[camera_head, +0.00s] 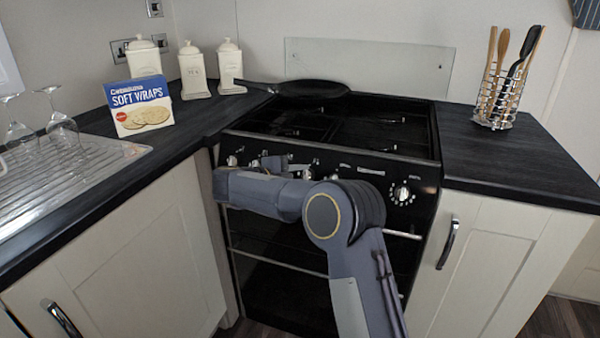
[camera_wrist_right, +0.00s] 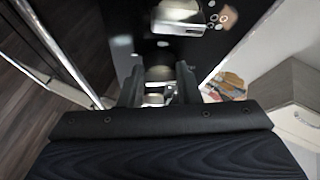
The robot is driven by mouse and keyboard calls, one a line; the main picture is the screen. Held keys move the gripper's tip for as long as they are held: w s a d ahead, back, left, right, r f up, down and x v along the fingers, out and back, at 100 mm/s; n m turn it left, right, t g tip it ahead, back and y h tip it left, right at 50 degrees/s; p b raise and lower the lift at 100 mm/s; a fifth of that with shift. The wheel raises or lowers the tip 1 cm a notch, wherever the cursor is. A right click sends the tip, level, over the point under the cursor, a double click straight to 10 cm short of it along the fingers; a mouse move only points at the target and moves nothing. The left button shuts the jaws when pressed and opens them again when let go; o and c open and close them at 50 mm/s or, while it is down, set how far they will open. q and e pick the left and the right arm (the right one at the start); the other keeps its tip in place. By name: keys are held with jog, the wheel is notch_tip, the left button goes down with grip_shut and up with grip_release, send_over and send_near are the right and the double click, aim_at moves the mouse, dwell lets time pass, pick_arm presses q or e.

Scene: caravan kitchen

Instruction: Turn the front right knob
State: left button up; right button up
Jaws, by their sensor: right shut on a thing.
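The black cooker (camera_head: 375,165) has a front panel with a row of silver knobs. A knob (camera_head: 232,160) shows at the left end and a large dial (camera_head: 402,194) at the right end. My right gripper (camera_head: 275,163) is at the left half of the panel, partly hidden by my own arm. In the right wrist view, the two dark fingers of my right gripper (camera_wrist_right: 158,90) are shut on a silver knob (camera_wrist_right: 157,75). I cannot tell from labels which burner this knob serves. My left gripper is not in view.
A black pan (camera_head: 312,88) sits on the back of the hob. Cooker handles (camera_head: 403,235) run below the panel. A soft wraps box (camera_head: 140,105), canisters (camera_head: 193,72) and glasses (camera_head: 60,120) stand at left. A utensil rack (camera_head: 497,105) stands on the right worktop.

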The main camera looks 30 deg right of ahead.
jog(key=shift+m+g+y+p, duration=0.4)
jog(key=shift+m+y+p, duration=0.2)
jog(key=shift+m, duration=0.5)
jog(key=o, duration=0.9)
jog(key=shift+o, duration=0.2)
jog(key=shift+r, duration=0.1)
jog(key=p+v, duration=0.1)
jog(key=v, duration=0.6)
jog(key=shift+a, duration=0.35)
jog(key=shift+r, duration=0.1)
